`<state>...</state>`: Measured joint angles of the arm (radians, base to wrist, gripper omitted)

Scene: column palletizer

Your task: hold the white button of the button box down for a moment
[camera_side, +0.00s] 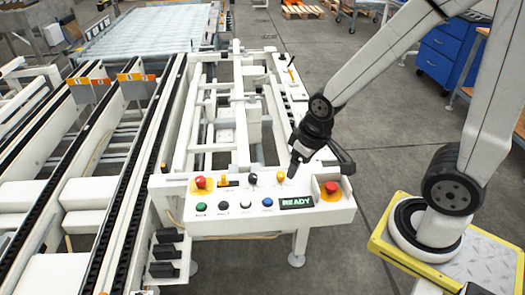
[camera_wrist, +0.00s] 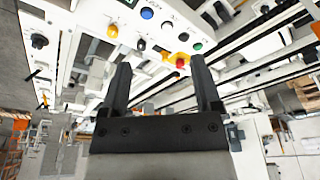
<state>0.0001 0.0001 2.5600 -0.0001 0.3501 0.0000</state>
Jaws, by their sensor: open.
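The button box is a white panel (camera_side: 230,222) at the front of the machine. Its white button (camera_side: 245,205) sits in the front row between a black button (camera_side: 223,205) and a blue button (camera_side: 267,202). In the wrist view the white button (camera_wrist: 167,25) shows small and faint near the top, beyond the fingertips. My gripper (camera_side: 295,168) is above the panel's back edge, behind and right of the white button, apart from it. In the wrist view my gripper (camera_wrist: 160,65) is open, with nothing between its two black fingers.
A green button (camera_side: 200,205) ends the row at left; a READY display (camera_side: 296,202) is at right. Red mushroom buttons (camera_side: 200,182) (camera_side: 331,188) stand at both ends. A black knob (camera_side: 252,178) and a yellow knob (camera_side: 280,176) stand up behind the row, close to my gripper.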

